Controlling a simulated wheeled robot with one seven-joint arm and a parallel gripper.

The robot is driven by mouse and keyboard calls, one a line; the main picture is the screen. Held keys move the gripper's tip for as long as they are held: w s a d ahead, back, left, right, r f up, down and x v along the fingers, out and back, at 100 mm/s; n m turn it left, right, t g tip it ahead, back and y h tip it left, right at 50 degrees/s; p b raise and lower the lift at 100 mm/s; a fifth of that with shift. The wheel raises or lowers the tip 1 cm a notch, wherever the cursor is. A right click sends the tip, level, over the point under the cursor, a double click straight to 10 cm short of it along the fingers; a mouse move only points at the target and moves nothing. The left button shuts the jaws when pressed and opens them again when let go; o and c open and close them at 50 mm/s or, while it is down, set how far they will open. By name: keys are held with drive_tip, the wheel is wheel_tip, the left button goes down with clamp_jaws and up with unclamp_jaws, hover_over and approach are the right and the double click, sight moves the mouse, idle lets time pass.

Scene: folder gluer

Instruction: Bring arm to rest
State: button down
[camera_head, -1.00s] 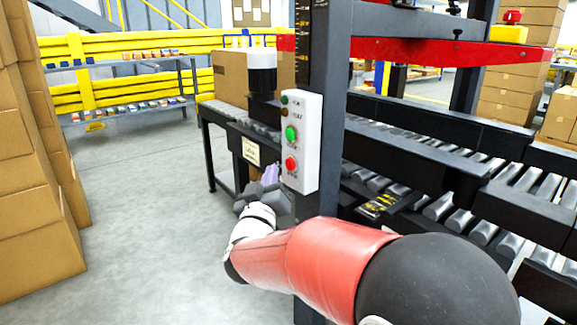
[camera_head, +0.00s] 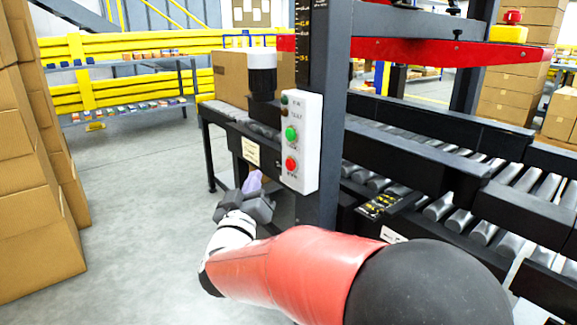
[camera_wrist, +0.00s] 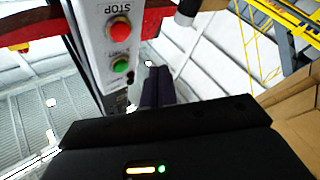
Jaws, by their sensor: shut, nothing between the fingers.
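My gripper (camera_head: 253,183) is at the end of my red arm, just left of and below the white control box in the head view. Its fingers are shut with nothing between them; they also show in the wrist view (camera_wrist: 156,88) as a dark pair close together. The control box (camera_head: 301,142) is mounted on a dark post and carries a green button (camera_head: 291,133) and a red button (camera_head: 290,164). In the wrist view the control box (camera_wrist: 97,48) appears upside down, to the left of the fingers. I see no contact between fingers and box.
The dark machine post (camera_head: 331,110) and roller conveyor (camera_head: 480,190) stand close on the right. A cardboard box (camera_head: 232,78) sits on the conveyor behind. Stacked cartons (camera_head: 30,190) line the left edge. The grey floor (camera_head: 135,185) between is clear.

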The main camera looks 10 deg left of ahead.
drive_tip(key=s+d+r+g+y+p, duration=0.1)
drive_tip(key=d+r+g+y+p, duration=0.15)
drive_tip(key=d, duration=0.45)
drive_tip(key=d+r+g+y+p, duration=0.2)
drive_tip(key=d+r+g, duration=0.1)
drive_tip(key=d, duration=0.3)
drive_tip(key=s+d+f+m+g+h+p, duration=0.1)
drive_tip(key=s+d+f+g, duration=0.4)
drive_tip(key=s+d, duration=0.6)
drive_tip(key=s+d+f+m+g+h+p, duration=0.2)
drive_tip(key=s+d+f+m+g+h, duration=0.2)
drive_tip(key=s+d, duration=0.7)
drive_tip(key=shift+s+d+f+m+g+h+p, duration=0.2)
drive_tip(key=shift+s+f+m+g+h+p, duration=0.3)
drive_tip(key=shift+s, duration=0.65)
drive_tip(key=shift+r, duration=0.2)
